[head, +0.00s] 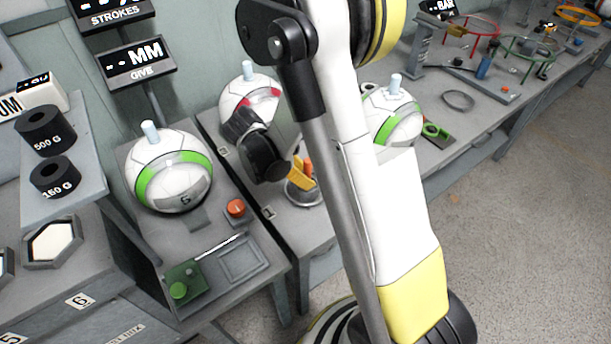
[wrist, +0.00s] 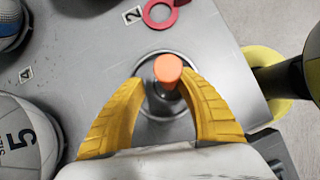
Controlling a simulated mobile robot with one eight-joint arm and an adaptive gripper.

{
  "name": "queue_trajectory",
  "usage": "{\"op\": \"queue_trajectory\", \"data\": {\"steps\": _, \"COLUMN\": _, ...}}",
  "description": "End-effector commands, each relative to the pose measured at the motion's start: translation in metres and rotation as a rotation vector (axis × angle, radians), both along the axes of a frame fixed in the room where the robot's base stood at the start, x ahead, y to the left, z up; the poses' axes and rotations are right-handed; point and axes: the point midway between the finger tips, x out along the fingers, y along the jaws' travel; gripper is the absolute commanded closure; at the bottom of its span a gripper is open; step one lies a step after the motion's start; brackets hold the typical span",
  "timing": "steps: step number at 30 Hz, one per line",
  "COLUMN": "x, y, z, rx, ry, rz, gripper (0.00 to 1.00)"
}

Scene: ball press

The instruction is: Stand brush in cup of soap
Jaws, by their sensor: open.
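My gripper (wrist: 160,82) is open, its two yellow fingers on either side of an upright item with an orange top (wrist: 168,67) and a dark stem, possibly the brush. I cannot tell whether the fingers touch it. The item stands in or over a round grey, cup-like thing (wrist: 151,107); whether this is the cup of soap is unclear. In the head view my gripper (head: 301,177) is low over the bench, with the orange top (head: 308,163) beside it and a round rim just below. My arm hides part of this area.
In the wrist view, a ball marked 5 (wrist: 22,140) is at left and a red ring (wrist: 163,14) at the top. In the head view, a green-striped ball (head: 172,172) and an orange-red button (head: 236,208) are at left. Another ball (head: 393,116) stands behind my arm.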

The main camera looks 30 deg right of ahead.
Motion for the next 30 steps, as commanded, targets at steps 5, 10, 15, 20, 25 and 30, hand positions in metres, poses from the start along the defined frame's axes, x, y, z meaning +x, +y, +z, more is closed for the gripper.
{"op": "queue_trajectory", "data": {"steps": 5, "x": 0.003, "y": 0.018, "z": 0.029, "rx": 0.0, "ry": 0.001, "rz": 0.003, "gripper": 0.61}}
{"op": "queue_trajectory", "data": {"steps": 10, "x": 0.008, "y": 0.038, "z": 0.062, "rx": 0.0, "ry": 0.0, "rz": 0.004, "gripper": 0.61}}
{"op": "queue_trajectory", "data": {"steps": 15, "x": 0.011, "y": 0.053, "z": 0.085, "rx": 0.0, "ry": 0.001, "rz": 0.002, "gripper": 0.61}}
{"op": "queue_trajectory", "data": {"steps": 20, "x": 0.012, "y": 0.058, "z": 0.095, "rx": 0.0, "ry": 0.0, "rz": 0.0, "gripper": 0.61}}
{"op": "queue_trajectory", "data": {"steps": 25, "x": 0.011, "y": 0.059, "z": 0.097, "rx": 0.003, "ry": -0.007, "rz": -0.004, "gripper": 0.61}}
{"op": "queue_trajectory", "data": {"steps": 30, "x": 0.0, "y": 0.062, "z": 0.116, "rx": 0.054, "ry": -0.13, "rz": -0.087, "gripper": 0.61}}
